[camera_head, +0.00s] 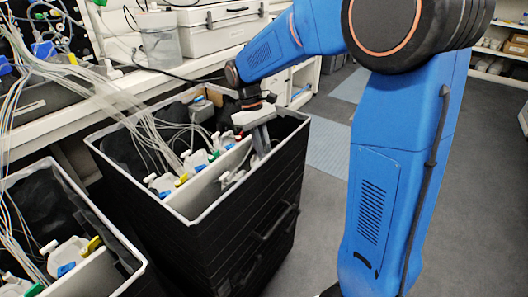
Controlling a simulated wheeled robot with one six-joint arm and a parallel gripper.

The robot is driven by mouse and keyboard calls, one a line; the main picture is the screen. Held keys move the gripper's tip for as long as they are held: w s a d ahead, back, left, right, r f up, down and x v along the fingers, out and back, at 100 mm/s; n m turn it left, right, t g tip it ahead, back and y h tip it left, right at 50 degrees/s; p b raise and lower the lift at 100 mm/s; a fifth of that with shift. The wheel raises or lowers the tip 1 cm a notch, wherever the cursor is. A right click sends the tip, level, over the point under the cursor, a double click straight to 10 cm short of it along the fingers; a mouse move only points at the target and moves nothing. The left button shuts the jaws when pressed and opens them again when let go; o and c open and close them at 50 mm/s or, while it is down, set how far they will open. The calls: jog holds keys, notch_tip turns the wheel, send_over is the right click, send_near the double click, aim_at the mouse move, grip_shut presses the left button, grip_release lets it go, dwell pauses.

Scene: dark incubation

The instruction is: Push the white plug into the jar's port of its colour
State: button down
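My gripper (262,148) reaches down into the right-hand side of the black crate (240,200), near its right wall. Its grey fingers look close together, but I cannot tell whether they are open or shut, or whether they hold anything. Several pale jars with small coloured parts in white, red, blue, green and yellow stand in the crate, left of my gripper; one jar (163,184) is near the front wall. A small whitish piece (226,177) shows just left of the fingers, beyond a white divider (208,176). I cannot tell which piece is the white plug; the ports are too small to make out.
A second black crate (128,262) with similar jars stands at the lower left. Many thin clear tubes (130,100) hang from the bench into both crates. A white bench (60,125) with cases runs along the back left.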

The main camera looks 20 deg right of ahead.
jog(key=shift+f, duration=0.55)
dwell(0.4)
jog(key=c, duration=1.7)
grip_release()
jog(key=shift+c, duration=0.2)
jog(key=shift+r, duration=0.1)
